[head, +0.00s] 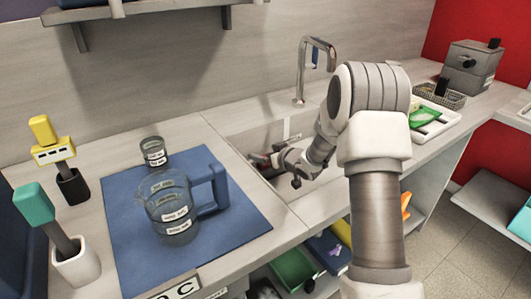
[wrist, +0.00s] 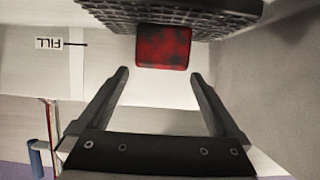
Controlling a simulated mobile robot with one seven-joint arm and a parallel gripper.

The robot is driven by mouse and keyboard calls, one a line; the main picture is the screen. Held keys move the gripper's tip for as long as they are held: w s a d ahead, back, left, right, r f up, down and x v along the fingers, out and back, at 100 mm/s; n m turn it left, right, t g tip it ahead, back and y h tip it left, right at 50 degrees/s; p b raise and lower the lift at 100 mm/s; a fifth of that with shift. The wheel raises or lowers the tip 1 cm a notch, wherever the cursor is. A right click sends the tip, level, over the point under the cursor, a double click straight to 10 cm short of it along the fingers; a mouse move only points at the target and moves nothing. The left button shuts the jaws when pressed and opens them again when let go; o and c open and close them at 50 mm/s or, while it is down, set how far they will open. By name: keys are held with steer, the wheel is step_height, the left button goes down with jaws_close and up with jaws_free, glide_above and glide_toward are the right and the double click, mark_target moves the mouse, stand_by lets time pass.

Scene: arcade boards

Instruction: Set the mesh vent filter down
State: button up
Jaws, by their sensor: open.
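The mesh vent filter (wrist: 222,18) shows at the top of the wrist view as a dark grid panel, cut off by the frame edge. A red and black mottled block (wrist: 163,47) sits against its edge; I cannot tell for sure that it is the filter's grip. My gripper (wrist: 158,74) is open, with nothing between its fingertips, and the block lies just beyond them. In the head view my gripper (head: 258,160) is down inside the sink (head: 232,141). The filter is hardly visible there, hidden by the sink and my arm.
A blue mat (head: 125,252) left of the sink holds a clear jug (head: 172,205) and a small cup (head: 153,152). The faucet (head: 301,75) rises behind the sink. A FILL label (wrist: 49,43) marks the pale wall. A white tray (head: 440,122) stands right.

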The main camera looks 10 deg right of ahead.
steer(key=shift+r, duration=0.3)
steer(key=p+v, duration=0.2)
steer(key=v, duration=0.5)
steer(key=shift+s+r+p, duration=0.2)
steer(key=shift+r+p, duration=0.15)
steer(key=shift+r, duration=0.1)
steer(key=shift+d, duration=0.1)
